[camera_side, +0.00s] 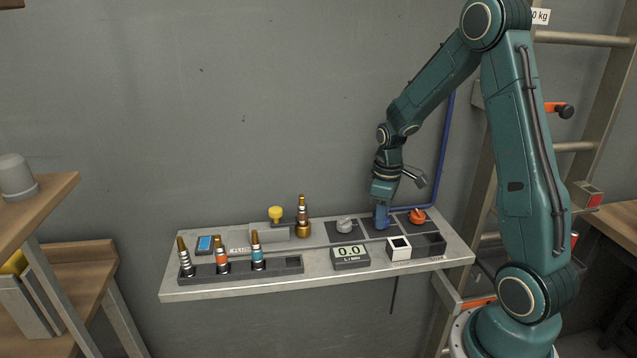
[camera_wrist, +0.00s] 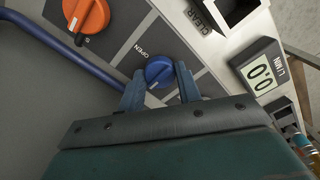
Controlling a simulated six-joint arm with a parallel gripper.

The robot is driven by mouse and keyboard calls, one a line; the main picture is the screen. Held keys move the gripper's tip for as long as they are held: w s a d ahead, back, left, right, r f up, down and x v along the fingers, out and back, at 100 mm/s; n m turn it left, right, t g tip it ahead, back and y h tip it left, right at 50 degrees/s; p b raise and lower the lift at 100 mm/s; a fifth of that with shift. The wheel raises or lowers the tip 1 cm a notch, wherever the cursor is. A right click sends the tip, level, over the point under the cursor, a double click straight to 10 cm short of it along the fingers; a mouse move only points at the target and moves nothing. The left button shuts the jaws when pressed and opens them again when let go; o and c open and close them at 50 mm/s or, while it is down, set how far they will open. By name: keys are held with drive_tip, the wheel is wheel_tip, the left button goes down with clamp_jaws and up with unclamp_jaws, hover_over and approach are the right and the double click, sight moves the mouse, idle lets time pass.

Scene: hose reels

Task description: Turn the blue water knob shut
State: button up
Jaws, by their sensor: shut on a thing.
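The blue water knob (camera_wrist: 158,71) sits on a dark square panel marked OPEN, between the two fingers of my gripper (camera_wrist: 160,90) in the wrist view. My gripper points straight down over the shelf and is shut on the knob; in the side view my gripper (camera_side: 381,220) hides most of it. The knob's white pointer line is partly visible. The display (camera_side: 350,252) reads 0.0 L/min, and the display also shows in the wrist view (camera_wrist: 261,72).
An orange knob (camera_side: 416,216) is right of my gripper and a grey knob (camera_side: 345,225) left. A white box (camera_side: 398,248) stands in front. Hose fittings (camera_side: 222,255) stand in a dark rack at left. A blue hose (camera_side: 441,150) runs along the wall behind.

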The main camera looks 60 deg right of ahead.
drive_tip(key=o, duration=1)
drive_tip(key=shift+r, duration=0.2)
wheel_tip(320, 180, up, 14)
drive_tip(key=shift+f, duration=0.2)
drive_tip(key=shift+a, duration=0.15)
drive_tip(key=s+a+r+m+t, duration=0.1)
drive_tip(key=s+a+r+t, duration=0.1)
drive_tip(key=s+a, duration=0.5)
drive_tip(key=s+a+r+m+t, duration=0.1)
drive_tip(key=s+a+r+t, duration=0.2)
drive_tip(key=s+a, duration=0.4)
drive_tip(key=a, duration=0.5)
drive_tip(key=shift+s+a+r+t, duration=0.2)
drive_tip(key=shift+s+r+t, duration=0.05)
drive_tip(key=shift+s+t, duration=0.05)
